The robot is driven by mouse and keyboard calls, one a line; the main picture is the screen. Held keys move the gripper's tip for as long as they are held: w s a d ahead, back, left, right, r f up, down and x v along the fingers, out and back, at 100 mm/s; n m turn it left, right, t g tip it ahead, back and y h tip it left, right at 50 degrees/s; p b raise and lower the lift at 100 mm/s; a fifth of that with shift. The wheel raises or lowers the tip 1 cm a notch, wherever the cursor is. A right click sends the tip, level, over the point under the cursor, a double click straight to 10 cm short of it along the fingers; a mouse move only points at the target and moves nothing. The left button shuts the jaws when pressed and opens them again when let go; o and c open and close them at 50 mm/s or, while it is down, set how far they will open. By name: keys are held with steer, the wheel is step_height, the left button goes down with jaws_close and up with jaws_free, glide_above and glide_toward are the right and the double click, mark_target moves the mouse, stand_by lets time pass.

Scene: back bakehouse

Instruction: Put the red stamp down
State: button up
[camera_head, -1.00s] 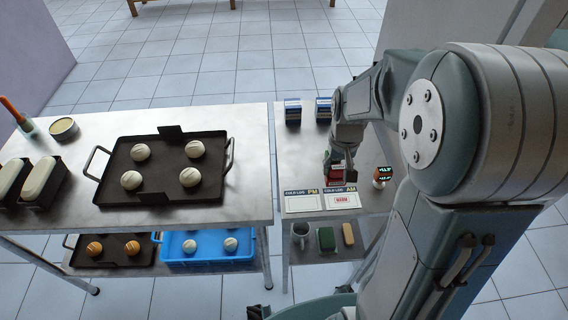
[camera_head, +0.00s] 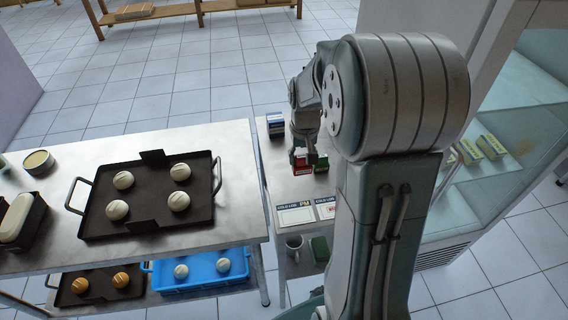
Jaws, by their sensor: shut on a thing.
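My gripper (camera_head: 302,154) is low over the small metal side table (camera_head: 275,180), at the back of its top, shut on the red stamp. The stamp is mostly hidden by the fingers. A red block (camera_head: 302,168) shows right below the fingertips; I cannot tell whether it is the stamp or a separate item. A green block (camera_head: 321,164) sits just right of it. A PM cold log card (camera_head: 296,215) and an AM card (camera_head: 326,209) lie nearer on the table; my arm partly hides the AM card.
Blue-and-white boxes (camera_head: 276,126) stand at the table's back left. The larger table (camera_head: 235,165) on the left holds a black tray (camera_head: 140,225) of dough balls. A glass cabinet (camera_head: 500,180) stands on the right. A mug (camera_head: 294,247) is on the lower shelf.

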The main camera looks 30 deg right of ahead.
steer(key=w+f, duration=0.4)
steer(key=w, duration=0.1)
steer(key=w+f, duration=0.2)
steer(key=w, duration=0.1)
steer(key=shift+a+f, duration=0.2)
steer(key=shift+a, duration=0.1)
steer(key=shift+w+d+f, duration=0.3)
steer(key=shift+w+f, duration=0.05)
steer(key=shift+f, duration=0.1)
step_height(320, 180, down, 3)
steer(key=shift+w+d+f, duration=0.1)
steer(key=shift+w, duration=0.05)
steer(key=shift+a+f, duration=0.1)
steer(key=shift+a, duration=0.1)
steer(key=shift+f, duration=0.1)
steer(key=o, duration=0.9)
steer(key=shift+d, duration=0.1)
